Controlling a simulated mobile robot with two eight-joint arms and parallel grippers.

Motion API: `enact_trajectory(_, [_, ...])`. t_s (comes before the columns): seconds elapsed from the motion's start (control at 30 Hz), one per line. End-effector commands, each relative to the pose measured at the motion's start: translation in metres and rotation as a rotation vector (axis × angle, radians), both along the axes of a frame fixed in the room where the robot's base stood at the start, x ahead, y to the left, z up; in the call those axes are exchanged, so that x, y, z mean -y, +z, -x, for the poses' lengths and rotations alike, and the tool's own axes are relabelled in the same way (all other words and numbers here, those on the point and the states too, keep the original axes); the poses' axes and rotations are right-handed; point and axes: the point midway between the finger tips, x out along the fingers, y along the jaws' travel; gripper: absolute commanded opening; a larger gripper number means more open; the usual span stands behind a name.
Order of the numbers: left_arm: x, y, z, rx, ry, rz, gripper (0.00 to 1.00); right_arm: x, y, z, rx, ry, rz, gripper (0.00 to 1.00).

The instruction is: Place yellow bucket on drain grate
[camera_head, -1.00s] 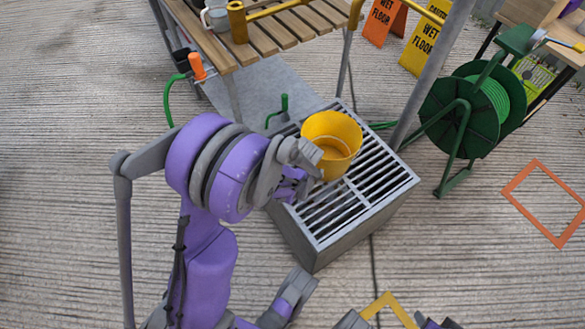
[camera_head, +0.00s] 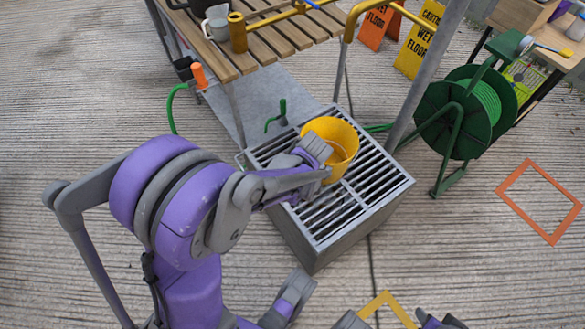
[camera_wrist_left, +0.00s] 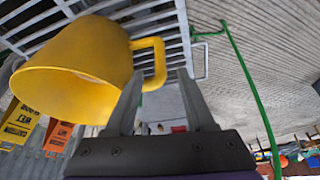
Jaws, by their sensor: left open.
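The yellow bucket (camera_head: 338,148) stands on the slatted top of the grey drain grate (camera_head: 352,208), toward its back. My left gripper (camera_head: 322,168) is at the bucket's near left side, and the wrist covers part of it. In the left wrist view the fingers (camera_wrist_left: 159,76) are open and apart. The bucket (camera_wrist_left: 75,70) is on the left there, with its handle (camera_wrist_left: 158,62) at the fingertips. I cannot tell whether the fingers touch the handle. The grate's bars (camera_wrist_left: 150,20) show behind.
A wooden slatted table (camera_head: 270,40) with a grey mug (camera_head: 216,24) stands behind the grate. A green hose reel (camera_head: 465,112) and a metal post (camera_head: 430,75) are to the right. An orange frame (camera_head: 540,202) lies on the open floor.

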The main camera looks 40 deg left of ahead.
Motion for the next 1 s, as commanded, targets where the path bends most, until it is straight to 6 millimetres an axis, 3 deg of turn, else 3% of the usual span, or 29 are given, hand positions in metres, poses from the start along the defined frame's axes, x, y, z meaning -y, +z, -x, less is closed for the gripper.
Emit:
enact_trajectory(0.03, [0.003,0.010,0.002,0.000,-0.001,0.000,0.54,0.000,0.005,0.001,0.002,0.000,0.000,0.50])
enact_trajectory(0.37, [0.022,0.039,0.018,-0.013,-0.101,0.012,0.54,0.000,0.010,0.001,0.003,0.000,0.000,0.50])
enact_trajectory(0.7, [0.089,0.088,0.097,-0.035,-0.681,0.039,0.54,0.000,0.010,0.001,0.003,0.000,0.000,0.50])
enact_trajectory(0.9, [0.116,0.095,0.137,-0.016,-0.963,0.019,0.54,0.000,0.010,0.001,0.003,0.000,0.000,0.50])
enact_trajectory(1.0, [0.123,0.095,0.148,-0.009,-1.044,0.007,0.54,0.000,0.010,0.001,0.003,0.000,0.000,0.50])
